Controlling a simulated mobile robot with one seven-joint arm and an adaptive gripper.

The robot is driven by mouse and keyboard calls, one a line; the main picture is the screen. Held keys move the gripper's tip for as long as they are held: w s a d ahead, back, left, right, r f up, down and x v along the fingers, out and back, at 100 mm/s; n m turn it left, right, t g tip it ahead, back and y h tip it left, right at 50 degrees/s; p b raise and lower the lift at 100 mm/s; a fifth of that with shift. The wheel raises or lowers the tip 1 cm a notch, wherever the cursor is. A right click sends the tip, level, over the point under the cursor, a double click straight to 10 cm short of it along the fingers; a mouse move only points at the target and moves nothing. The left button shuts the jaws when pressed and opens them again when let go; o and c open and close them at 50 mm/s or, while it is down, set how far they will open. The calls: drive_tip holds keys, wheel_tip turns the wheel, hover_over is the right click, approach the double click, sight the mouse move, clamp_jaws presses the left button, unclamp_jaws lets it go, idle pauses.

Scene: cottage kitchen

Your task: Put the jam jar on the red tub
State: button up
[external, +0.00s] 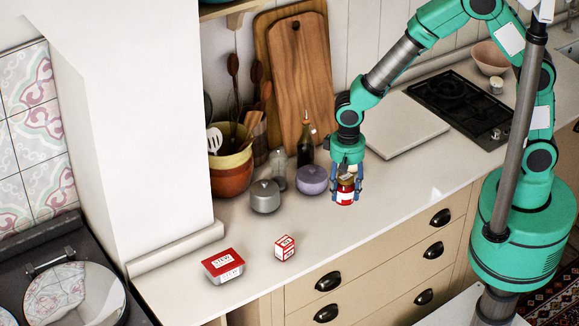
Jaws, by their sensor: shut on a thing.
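The jam jar (345,192) is small and red with a white label and stands upright between the fingers of my gripper (346,190). I cannot tell whether the jar's base touches the counter. The red tub (223,264) is a low box with a red labelled top and pale sides. It sits at the left front of the counter, well to the left of my gripper. Nothing lies on its top.
A small red-and-white box (285,248) stands between the tub and the jar. A grey pot (265,197) and a purple pot (312,180) stand behind, near a utensil crock (231,172). The counter's front edge (330,252) is close. A pale board (405,125) lies behind my gripper.

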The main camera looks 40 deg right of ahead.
drive_tip(key=s+a+p, duration=0.1)
drive_tip(key=a+p, duration=0.2)
drive_tip(key=a, duration=0.9)
drive_tip(key=s+a+p, duration=0.2)
drive_tip(key=a+p, duration=0.1)
drive_tip(key=a, duration=0.8)
drive_tip(key=shift+s+a+f+m, duration=0.25)
drive_tip(key=shift+a+f+m, duration=0.05)
drive_tip(key=shift+a+m, duration=0.1)
drive_tip(key=shift+w, duration=0.1)
drive_tip(key=p, duration=0.3)
hover_over(231, 257)
drive_tip(key=shift+f, duration=0.75)
drive_tip(key=shift+f+p, duration=0.35)
drive_tip(key=shift+f, duration=1.4)
drive_tip(key=shift+f, duration=0.1)
